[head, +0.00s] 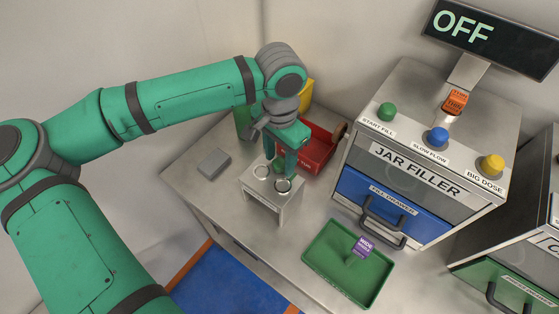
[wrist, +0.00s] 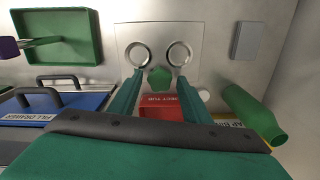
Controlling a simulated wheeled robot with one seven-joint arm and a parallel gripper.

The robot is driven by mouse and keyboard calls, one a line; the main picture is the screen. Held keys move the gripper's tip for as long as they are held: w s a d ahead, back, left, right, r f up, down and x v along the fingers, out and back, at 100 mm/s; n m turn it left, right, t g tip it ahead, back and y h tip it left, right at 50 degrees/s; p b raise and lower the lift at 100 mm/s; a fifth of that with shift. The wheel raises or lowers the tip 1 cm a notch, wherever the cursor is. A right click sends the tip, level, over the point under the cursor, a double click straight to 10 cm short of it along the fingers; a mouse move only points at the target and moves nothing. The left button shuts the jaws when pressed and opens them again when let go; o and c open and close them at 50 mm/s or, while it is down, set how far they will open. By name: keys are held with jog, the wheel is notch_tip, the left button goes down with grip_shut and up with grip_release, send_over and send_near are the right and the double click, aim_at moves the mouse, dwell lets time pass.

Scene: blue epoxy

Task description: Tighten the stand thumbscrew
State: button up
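The thumbscrew (wrist: 159,80) is a small green faceted knob at the stand's edge, near the two rings. My gripper (wrist: 160,76) is open, with one green finger on each side of the thumbscrew and a visible gap to each. In the head view my gripper (head: 281,166) is over the stand's back part and partly hides the thumbscrew. I cannot tell the exact height of the fingertips against the knob.
A red reject tub (head: 318,152) stands behind the stand, and a grey block (head: 214,163) lies to its left. A green tray (head: 322,268) with a purple-tagged item is front right. The jar filler (head: 425,150) has a blue drawer; its display reads OFF. A green bottle (wrist: 255,115) lies near my gripper.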

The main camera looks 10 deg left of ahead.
aim_at(280, 162)
jog(key=shift+r, duration=3)
notch_tip(280, 162, up, 11)
jog(key=shift+w+f, duration=0.1)
